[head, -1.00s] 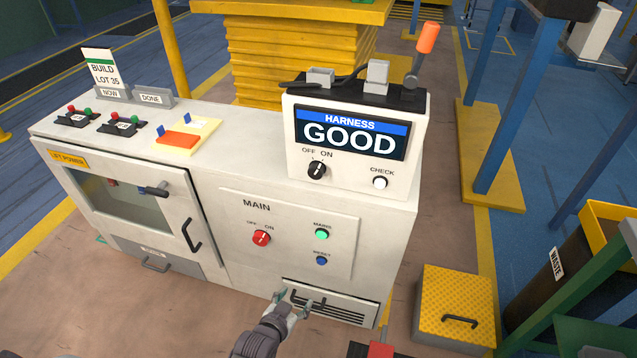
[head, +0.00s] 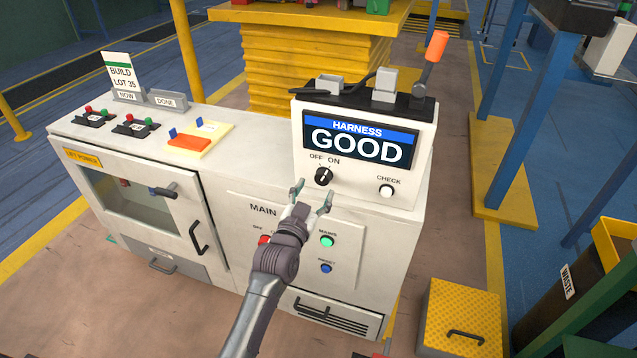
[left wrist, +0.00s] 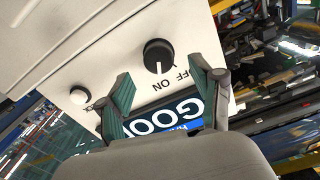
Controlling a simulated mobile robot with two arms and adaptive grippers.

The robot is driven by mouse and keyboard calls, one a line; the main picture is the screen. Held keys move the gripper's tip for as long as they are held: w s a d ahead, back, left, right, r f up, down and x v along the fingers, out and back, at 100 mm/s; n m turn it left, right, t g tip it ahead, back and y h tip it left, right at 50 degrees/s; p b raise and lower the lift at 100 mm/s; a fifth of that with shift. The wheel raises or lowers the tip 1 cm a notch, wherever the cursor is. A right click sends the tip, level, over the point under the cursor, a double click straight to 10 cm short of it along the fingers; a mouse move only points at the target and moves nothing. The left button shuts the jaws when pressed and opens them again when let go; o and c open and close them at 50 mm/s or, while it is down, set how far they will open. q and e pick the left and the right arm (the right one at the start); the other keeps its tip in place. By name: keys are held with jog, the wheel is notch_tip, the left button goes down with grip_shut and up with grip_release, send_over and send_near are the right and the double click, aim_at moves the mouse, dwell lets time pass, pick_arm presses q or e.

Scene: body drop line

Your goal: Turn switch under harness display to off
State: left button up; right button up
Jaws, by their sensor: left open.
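The black rotary switch (head: 324,176) sits under the harness display (head: 358,139), which reads HARNESS GOOD. The labels OFF and ON are above the knob, and its white mark points up toward the ON side. My left gripper (head: 312,195) is open and empty, just below and in front of the knob in the head view. In the left wrist view the knob (left wrist: 158,56) shows beyond and between the two open fingers (left wrist: 166,105), apart from them. The display (left wrist: 165,120) is partly hidden by the fingers there. My right gripper is in neither view.
The white CHECK button (head: 386,190) is right of the switch. Below on the cabinet front are the red MAIN switch (head: 264,240), partly behind my arm, a green button (head: 327,241) and a blue one (head: 326,268). A yellow step box (head: 460,315) stands at the lower right.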

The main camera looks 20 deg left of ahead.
aim_at(321, 180)
pick_arm(q)
jog(key=w, duration=0.2)
jog(key=shift+w, duration=0.9)
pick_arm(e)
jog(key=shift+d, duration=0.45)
pick_arm(q)
jog(key=c, duration=1.1)
jog(key=shift+c, duration=0.2)
